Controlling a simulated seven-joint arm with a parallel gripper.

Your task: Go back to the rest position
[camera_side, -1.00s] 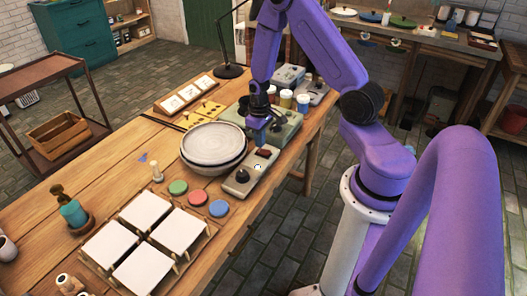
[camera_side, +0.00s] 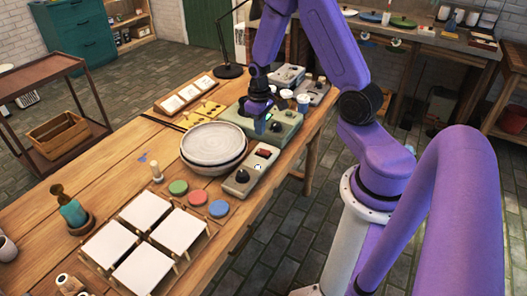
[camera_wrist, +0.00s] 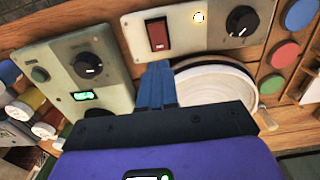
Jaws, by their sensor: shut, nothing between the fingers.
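My gripper (camera_side: 258,110) is shut and empty, raised above the bench by the front left of the green control box (camera_side: 288,124). Its blue fingertips (camera_wrist: 157,82) lie together in the wrist view. The grey switch box (camera_side: 250,172) stands in front of the green box, and the gripper is clear of it. It carries a red rocker switch (camera_wrist: 157,35), a pale glowing lamp (camera_wrist: 199,17) and a black knob (camera_wrist: 241,20). The green box also shows in the wrist view (camera_wrist: 108,50), with a black knob and a lit green display. My gripper partly hides the green box in the side view.
Stacked round plates (camera_side: 210,145) sit left of the boxes. Several paint jars (camera_side: 303,100) stand behind the green box. A black lamp (camera_side: 229,71) stands behind.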

